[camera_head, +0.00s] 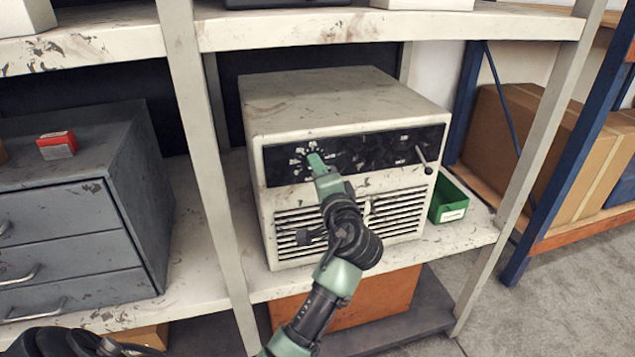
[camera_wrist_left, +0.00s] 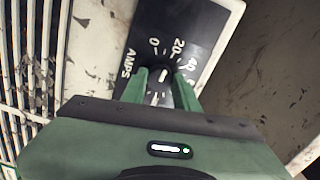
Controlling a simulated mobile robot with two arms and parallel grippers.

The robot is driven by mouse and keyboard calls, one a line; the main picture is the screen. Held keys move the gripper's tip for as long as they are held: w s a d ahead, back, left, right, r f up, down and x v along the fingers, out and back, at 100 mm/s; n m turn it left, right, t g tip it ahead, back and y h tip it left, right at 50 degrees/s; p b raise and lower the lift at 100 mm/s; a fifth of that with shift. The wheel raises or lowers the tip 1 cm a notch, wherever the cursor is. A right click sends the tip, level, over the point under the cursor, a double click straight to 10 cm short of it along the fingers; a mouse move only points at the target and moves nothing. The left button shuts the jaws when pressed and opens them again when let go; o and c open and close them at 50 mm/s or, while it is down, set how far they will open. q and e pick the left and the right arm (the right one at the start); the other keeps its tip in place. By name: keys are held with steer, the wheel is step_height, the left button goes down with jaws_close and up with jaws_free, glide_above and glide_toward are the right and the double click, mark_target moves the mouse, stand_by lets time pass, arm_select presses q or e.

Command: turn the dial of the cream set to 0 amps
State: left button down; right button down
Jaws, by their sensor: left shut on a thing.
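The cream set (camera_head: 345,100) stands on the middle shelf, with a black front panel (camera_head: 385,150) above a vented grille. Its dial sits at the left end of the panel, mostly hidden by my left gripper (camera_head: 315,162). In the left wrist view, the fingers of my left gripper (camera_wrist_left: 166,88) are shut on the dial (camera_wrist_left: 160,98), one on each side. The AMPS scale (camera_wrist_left: 152,45) shows 0, 20 and 40 around it. A white mark shows between the fingers, but I cannot tell which number the dial points to. My right gripper is not in view.
A small lever (camera_head: 422,158) sticks out at the panel's right end. A green bin (camera_head: 448,200) stands right of the set. A shelf post (camera_head: 200,150) rises to its left, beside a grey drawer cabinet (camera_head: 70,210) with a red box (camera_head: 57,145) on top.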

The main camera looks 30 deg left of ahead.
arm_select(q)
steer(key=shift+f+n+b, duration=0.15)
steer(key=shift+n+b, duration=1)
steer(key=shift+n, duration=0.15)
steer(key=shift+f+n+b, duration=0.1)
steer(key=shift+n+b, duration=1)
steer(key=shift+n, duration=0.2)
steer(key=c, duration=1.2)
jaws_free()
steer(key=shift+o, duration=0.7)
steer(key=shift+r, duration=0.15)
